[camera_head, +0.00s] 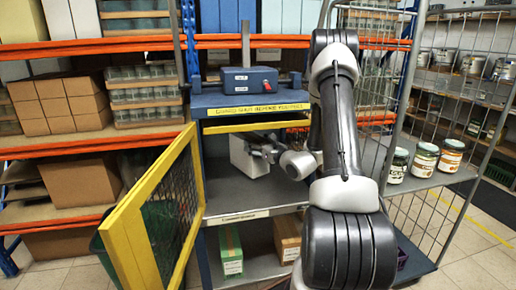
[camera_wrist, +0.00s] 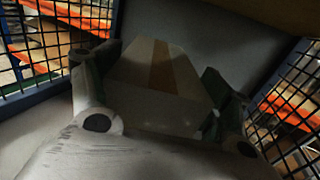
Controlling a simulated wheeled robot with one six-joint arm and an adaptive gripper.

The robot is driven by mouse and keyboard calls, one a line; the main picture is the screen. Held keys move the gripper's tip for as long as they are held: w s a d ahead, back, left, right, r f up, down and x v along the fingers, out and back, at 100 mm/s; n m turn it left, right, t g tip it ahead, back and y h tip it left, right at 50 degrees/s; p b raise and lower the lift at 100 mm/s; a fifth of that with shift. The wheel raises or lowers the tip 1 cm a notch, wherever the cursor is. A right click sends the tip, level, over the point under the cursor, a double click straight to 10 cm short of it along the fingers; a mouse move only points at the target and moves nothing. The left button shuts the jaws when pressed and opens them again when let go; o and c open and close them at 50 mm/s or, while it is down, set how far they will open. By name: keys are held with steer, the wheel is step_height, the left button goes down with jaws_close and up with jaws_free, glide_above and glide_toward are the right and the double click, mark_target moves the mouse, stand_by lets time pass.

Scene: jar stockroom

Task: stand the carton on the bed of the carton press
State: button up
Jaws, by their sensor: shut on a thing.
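The carton press (camera_head: 197,105) is a blue-framed cabinet with a yellow mesh door (camera_head: 125,225) swung open to the left. A pale carton (camera_head: 241,158) is upright inside its chamber, over the grey bed (camera_head: 230,200). My gripper (camera_head: 264,150) reaches in from the right and is shut on the carton. In the wrist view the carton (camera_wrist: 158,68), with a brown tape strip, lies between my two fingers (camera_wrist: 150,105). Its base looks very close to the bed, but I cannot tell if they touch.
Black mesh walls (camera_wrist: 40,50) flank the chamber. A green carton (camera_head: 230,252) and a brown carton (camera_head: 288,238) stand on the shelf below the bed. Jars (camera_head: 424,160) stand on a wire rack at right. The front of the bed is clear.

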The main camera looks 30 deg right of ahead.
steer(key=shift+f, duration=0.75)
steer(key=shift+s, duration=0.1)
steer(key=o, duration=1.4)
steer(key=shift+f, duration=0.1)
